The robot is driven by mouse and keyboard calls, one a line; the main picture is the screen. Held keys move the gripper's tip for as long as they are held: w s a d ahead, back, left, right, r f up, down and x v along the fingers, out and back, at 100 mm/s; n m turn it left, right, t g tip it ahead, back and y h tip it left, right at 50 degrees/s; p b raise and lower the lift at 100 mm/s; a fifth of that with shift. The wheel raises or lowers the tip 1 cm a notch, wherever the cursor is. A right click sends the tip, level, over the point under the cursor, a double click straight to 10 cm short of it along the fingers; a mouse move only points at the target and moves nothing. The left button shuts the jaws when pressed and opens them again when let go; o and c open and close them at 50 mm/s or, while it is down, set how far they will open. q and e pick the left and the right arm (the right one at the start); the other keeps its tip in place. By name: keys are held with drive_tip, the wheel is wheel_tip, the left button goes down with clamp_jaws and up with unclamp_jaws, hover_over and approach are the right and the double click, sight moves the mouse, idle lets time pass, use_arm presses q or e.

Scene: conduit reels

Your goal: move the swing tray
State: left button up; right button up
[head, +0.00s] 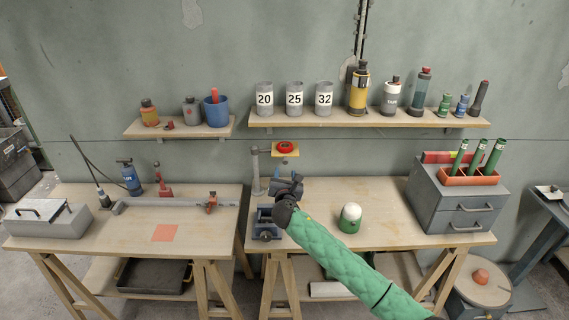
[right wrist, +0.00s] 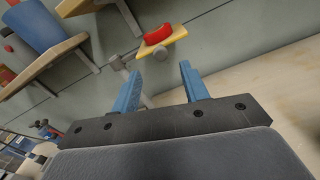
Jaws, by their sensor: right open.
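The swing tray (head: 290,149) is a small yellow plate on an arm from a grey post (head: 255,172) at the back of the right table. A red ring-shaped thing (head: 285,146) lies on it. In the right wrist view the yellow tray (right wrist: 150,48) with the red thing (right wrist: 157,32) shows beyond the fingertips. My right gripper (head: 287,180) is just below and in front of the tray, apart from it. Its blue fingers (right wrist: 160,80) are open with nothing between them. My left gripper is not in view.
A blue vise (head: 266,222) sits at the table's front edge below my right gripper. A white-and-green domed thing (head: 350,217) stands to the right. A shelf (head: 370,118) with numbered cups is above. The table between the domed thing and the grey drawer box (head: 455,200) is clear.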

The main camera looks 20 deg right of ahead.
sight(285, 163)
drive_tip(key=p+x, duration=0.2)
drive_tip(key=x, duration=0.4)
use_arm(q)
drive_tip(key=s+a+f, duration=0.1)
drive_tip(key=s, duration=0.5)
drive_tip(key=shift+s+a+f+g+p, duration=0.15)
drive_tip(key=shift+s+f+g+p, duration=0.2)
drive_tip(key=shift+p, duration=0.1)
use_arm(e)
drive_tip(key=shift+x, duration=0.9)
clamp_jaws()
